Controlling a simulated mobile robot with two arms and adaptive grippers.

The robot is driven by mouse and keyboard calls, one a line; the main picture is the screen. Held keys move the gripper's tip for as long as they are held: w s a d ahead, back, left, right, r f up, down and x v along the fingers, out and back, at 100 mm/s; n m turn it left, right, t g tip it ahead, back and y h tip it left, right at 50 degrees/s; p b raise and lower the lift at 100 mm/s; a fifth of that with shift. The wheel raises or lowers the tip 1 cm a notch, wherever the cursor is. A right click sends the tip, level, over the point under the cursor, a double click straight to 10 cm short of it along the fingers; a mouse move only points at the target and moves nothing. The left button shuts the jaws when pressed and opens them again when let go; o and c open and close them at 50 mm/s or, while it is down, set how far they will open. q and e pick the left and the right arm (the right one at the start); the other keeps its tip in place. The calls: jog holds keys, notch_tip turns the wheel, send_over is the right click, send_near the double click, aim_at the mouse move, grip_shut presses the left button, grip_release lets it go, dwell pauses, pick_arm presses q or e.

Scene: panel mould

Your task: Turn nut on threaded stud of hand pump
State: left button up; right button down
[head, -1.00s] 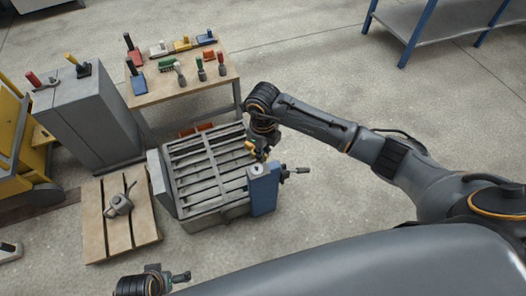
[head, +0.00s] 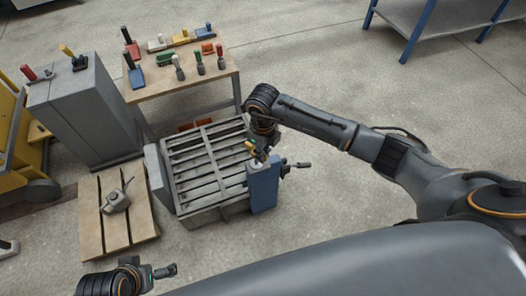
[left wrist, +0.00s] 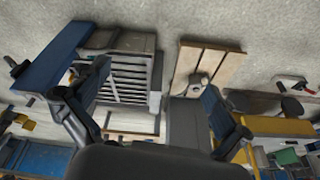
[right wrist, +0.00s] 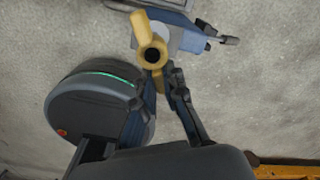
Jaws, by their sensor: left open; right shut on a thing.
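The hand pump is a blue block (head: 264,188) with a pale top, fixed to the right end of the grey slatted panel mould (head: 208,214). The nut (right wrist: 140,30) is yellow and winged, with a dark round centre that looks like the stud's end. It also shows in the head view (head: 249,146) above the pump's top. My right gripper (right wrist: 158,75) is shut on the nut's lower wing; the fingertips partly hide it. My left gripper (head: 170,270) is open and empty, at the head view's lower left. Its spread fingers frame the left wrist view (left wrist: 152,108).
A dark handle (head: 300,165) sticks out right of the pump. A wooden pallet (head: 140,220) with a grey can-like object (head: 116,201) lies left of the mould. A tool table (head: 160,93) and grey cabinet (head: 85,110) stand behind.

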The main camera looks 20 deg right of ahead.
pick_arm(q)
jog(key=shift+b+v, duration=0.3)
jog(key=shift+v, duration=1.15)
pick_arm(e)
jog(key=shift+f, duration=0.55)
pick_arm(q)
jog(key=shift+a, duration=0.1)
jog(key=shift+f, duration=0.1)
jog(key=shift+f, duration=0.25)
jog(key=shift+r, duration=0.15)
jog(key=shift+w, duration=0.15)
jog(key=shift+f+b, duration=0.45)
jog(key=shift+b, duration=0.2)
pick_arm(e)
jog(key=shift+f, duration=1.05)
